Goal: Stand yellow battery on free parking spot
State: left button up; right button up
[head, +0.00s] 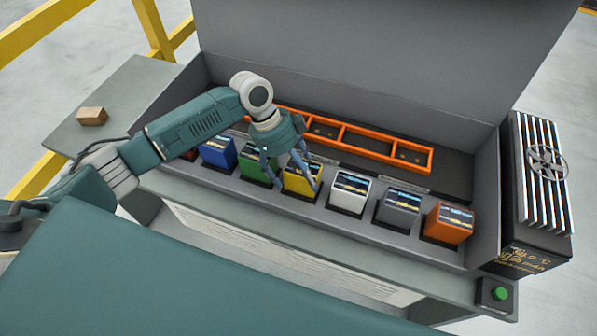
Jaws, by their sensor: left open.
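The yellow battery (298,184) stands in the front row of batteries on the grey bench, its dark labelled top facing up. My left gripper (292,176) is open over it, with one finger on its left side and the other in front of its right part. I cannot tell whether the fingers touch it. An orange frame (384,153) divided into compartments lies behind the row; the visible compartments look empty, and its left part is hidden by my left arm. My right gripper is not in view.
A blue battery (217,153) and a green battery (254,170) stand left of the yellow one; white (348,194), grey (396,212) and orange (448,225) ones stand right. A tall back panel (370,60) rises behind. A finned box (541,175) stands at right, a brown block (91,116) at left.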

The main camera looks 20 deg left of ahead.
pick_arm(q)
jog(key=shift+r, duration=0.15)
jog(key=b+v, duration=0.2)
jog(key=v, duration=1)
